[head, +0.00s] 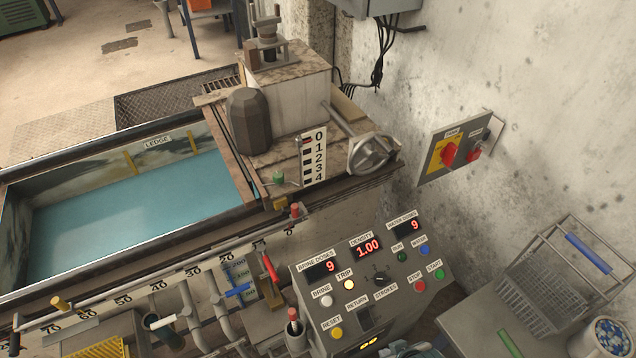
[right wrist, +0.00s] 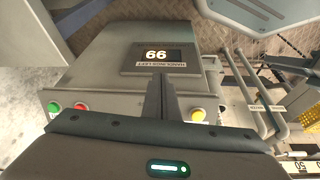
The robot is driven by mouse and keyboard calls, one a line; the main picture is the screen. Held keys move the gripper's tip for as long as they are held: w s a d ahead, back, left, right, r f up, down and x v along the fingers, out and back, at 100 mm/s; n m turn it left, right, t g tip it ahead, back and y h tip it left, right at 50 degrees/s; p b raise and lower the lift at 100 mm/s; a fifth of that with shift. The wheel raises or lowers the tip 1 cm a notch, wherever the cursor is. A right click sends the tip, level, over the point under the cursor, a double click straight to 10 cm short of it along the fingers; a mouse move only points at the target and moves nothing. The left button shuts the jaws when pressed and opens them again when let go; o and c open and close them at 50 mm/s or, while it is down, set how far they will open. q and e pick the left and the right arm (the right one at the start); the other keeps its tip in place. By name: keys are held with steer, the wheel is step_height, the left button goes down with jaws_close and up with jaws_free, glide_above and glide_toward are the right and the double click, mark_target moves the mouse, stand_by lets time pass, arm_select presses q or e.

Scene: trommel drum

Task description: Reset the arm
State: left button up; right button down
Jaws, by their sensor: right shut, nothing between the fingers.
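My right gripper (right wrist: 160,82) is shut and empty in the right wrist view, its two fingers together in front of the grey control console (right wrist: 112,62). The console appears upside down there, with a lit two-digit display (right wrist: 157,55), a yellow button (right wrist: 198,114) right of the fingers, and a green and a red button at left. In the head view only a dark part of my right gripper or arm shows at the bottom edge, by the console's lower front. The console there carries a yellow RESET button (head: 336,332) and a glowing yellow TRIP lamp (head: 348,284). My left gripper is out of view.
A tank of blue liquid (head: 140,215) lies at left. A handwheel (head: 372,155) and a 0-to-4 scale (head: 314,155) stand behind the console. A rail with pipes and coloured handles runs left of it. A wire basket (head: 545,290) stands at right, below a wall switch box (head: 458,148).

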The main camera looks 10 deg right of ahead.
step_height(320, 180, down, 22)
steer(key=s+a+t+y, duration=0.1)
steer(key=s+a, duration=0.1)
steer(key=shift+a+f+t, duration=0.15)
steer(key=shift+a+t, duration=0.2)
steer(key=shift+t, duration=0.05)
steer(key=shift+s+b, duration=0.1)
steer(key=shift+b, duration=0.2)
